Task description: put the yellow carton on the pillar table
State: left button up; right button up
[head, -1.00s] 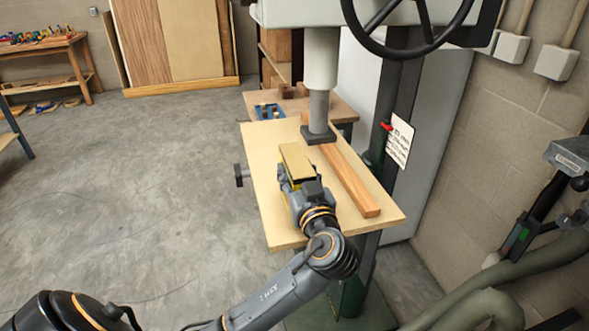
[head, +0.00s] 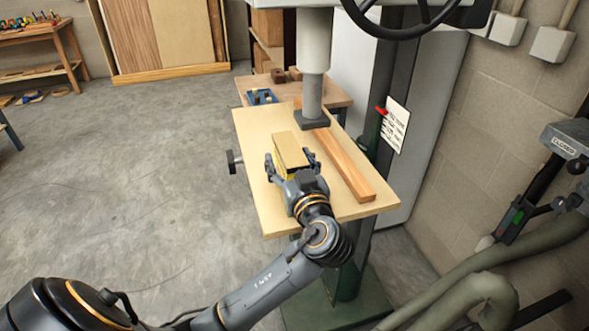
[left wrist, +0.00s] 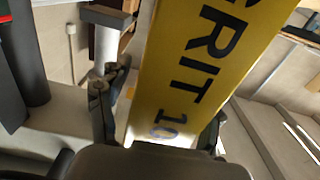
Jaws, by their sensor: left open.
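The yellow carton (head: 290,150) has a tan top and stands on the pale top of the pillar table (head: 262,208), left of a long wooden bar. Its yellow face, printed with "GRIT 10", fills the middle of the left wrist view (left wrist: 200,70). My left gripper (head: 293,160) is open, with one finger on each side of the carton's near end. The left wrist view shows a gap between the left finger and the carton; contact on the right side is unclear. The carton's underside is hidden. My right gripper is not in view.
The wooden bar (head: 345,170) lies along the table's right side. A grey press column (head: 313,75) with a dark foot stands just behind the carton. A hand knob (head: 233,162) sticks out left of the table. The table's front left is bare.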

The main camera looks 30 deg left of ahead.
pick_arm(q)
jog(key=b+v, duration=0.3)
jog(key=v, duration=0.9)
jog(key=shift+b, duration=0.4)
